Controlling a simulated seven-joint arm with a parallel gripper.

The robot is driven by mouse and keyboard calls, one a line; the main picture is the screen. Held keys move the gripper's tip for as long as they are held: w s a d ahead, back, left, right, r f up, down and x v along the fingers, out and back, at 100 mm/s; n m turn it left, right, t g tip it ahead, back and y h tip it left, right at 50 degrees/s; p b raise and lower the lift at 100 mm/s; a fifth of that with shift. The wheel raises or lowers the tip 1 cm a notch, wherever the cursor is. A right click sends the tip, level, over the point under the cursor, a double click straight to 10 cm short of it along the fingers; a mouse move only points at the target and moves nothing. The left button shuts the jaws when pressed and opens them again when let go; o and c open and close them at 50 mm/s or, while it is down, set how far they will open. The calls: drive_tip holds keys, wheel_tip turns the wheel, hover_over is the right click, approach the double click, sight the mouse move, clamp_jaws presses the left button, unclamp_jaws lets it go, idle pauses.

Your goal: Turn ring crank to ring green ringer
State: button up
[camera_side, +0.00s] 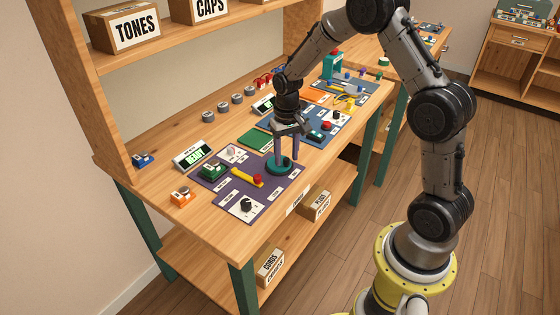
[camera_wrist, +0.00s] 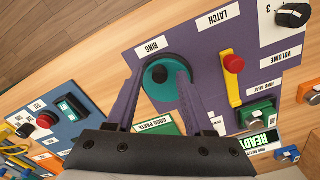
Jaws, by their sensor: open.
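The ring crank (camera_wrist: 168,88) is a round teal disc with a black knob, labelled RING, on a purple mat (camera_wrist: 205,60). In the side view the teal crank (camera_side: 272,170) sits near the bench's front edge. My gripper (camera_wrist: 161,72) is open, pointing down over the crank, with one finger on each side of the black knob. In the side view my gripper (camera_side: 287,157) is low over the disc; whether the fingers touch it is unclear. A green ringer (camera_wrist: 257,114) sits at the RING SEAT label; it also shows in the side view (camera_side: 213,170).
A yellow latch lever (camera_wrist: 229,80) with a red knob stands beside the crank. A black volume knob (camera_side: 246,204) is on the mat's front corner. A lit READY display (camera_side: 193,154) stands behind the ringer. An orange block (camera_side: 182,196) sits at the left; blue mats with parts lie right.

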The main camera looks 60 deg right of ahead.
drive_tip(key=shift+f, duration=0.65)
drive_tip(key=shift+r, duration=0.15)
drive_tip(key=c, duration=0.7)
drive_tip(key=shift+a, duration=0.1)
